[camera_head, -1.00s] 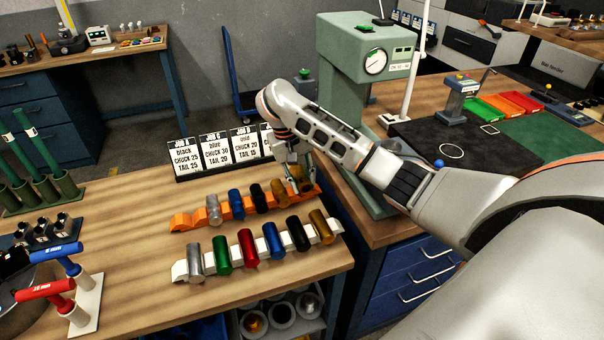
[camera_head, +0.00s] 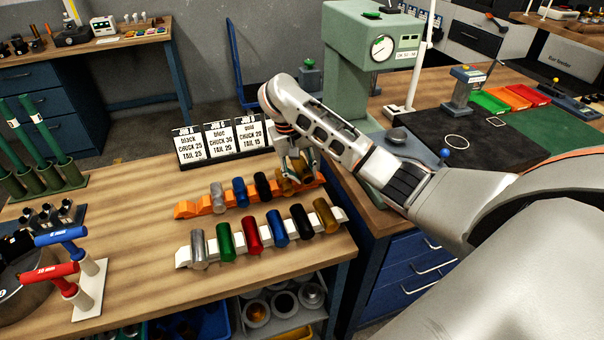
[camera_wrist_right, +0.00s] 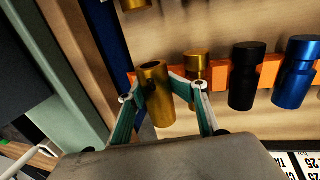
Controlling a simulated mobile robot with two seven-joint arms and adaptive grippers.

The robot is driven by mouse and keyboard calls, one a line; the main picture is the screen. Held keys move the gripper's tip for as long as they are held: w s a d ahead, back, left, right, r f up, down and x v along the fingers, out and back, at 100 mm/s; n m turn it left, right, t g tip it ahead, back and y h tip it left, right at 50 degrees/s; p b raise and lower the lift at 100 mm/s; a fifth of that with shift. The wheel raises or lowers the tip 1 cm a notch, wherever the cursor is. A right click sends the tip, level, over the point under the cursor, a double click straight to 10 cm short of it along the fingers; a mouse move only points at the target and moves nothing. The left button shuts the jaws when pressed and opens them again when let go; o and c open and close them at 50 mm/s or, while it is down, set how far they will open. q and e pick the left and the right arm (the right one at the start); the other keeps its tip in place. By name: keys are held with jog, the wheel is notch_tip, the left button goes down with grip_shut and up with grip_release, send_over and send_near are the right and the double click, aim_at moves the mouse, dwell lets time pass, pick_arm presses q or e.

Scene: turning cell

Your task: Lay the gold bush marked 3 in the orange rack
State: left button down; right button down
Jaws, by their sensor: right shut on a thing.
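My right gripper (camera_head: 300,172) is shut on a gold bush (camera_wrist_right: 154,84), which stands between the two green-padded fingers in the right wrist view. The held bush is at the end of the orange rack (camera_head: 184,210) nearest the green press. I cannot tell whether it touches the rack. Next to it another gold piece (camera_wrist_right: 197,66) lies in the orange rack, which also shows in the wrist view (camera_wrist_right: 270,73). In the head view the gripper partly hides both gold pieces. No mark 3 is readable. My left gripper is not in view.
The orange rack also holds black (camera_head: 262,185), blue (camera_head: 239,191) and silver (camera_head: 217,197) pieces. In front, a white rack (camera_head: 182,257) holds several coloured cylinders, including a gold one (camera_head: 325,215). Job cards (camera_head: 221,141) stand close behind. A green press (camera_head: 345,90) stands to the right.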

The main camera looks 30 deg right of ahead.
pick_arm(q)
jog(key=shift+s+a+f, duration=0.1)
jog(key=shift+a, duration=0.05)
pick_arm(e)
jog(key=shift+s+d+f, duration=0.25)
jog(key=shift+d+f, duration=0.05)
jog(key=shift+f, duration=0.2)
jog(key=shift+s+d+f, duration=0.25)
jog(key=shift+d+f, duration=0.05)
jog(key=shift+f, duration=0.2)
jog(key=c, duration=1.9)
grip_release()
jog(key=o, duration=0.6)
jog(key=shift+f, duration=0.1)
jog(key=shift+o, duration=0.5)
jog(key=shift+w+d+f, duration=0.2)
jog(key=shift+d+f, duration=0.05)
jog(key=shift+d, duration=0.05)
jog(key=shift+a+r, duration=0.2)
jog(key=shift+a, duration=0.05)
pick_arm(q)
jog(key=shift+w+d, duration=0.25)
pick_arm(e)
jog(key=v, duration=1.2)
jog(key=shift+w+d+r, duration=0.1)
jog(key=shift+w, duration=0.15)
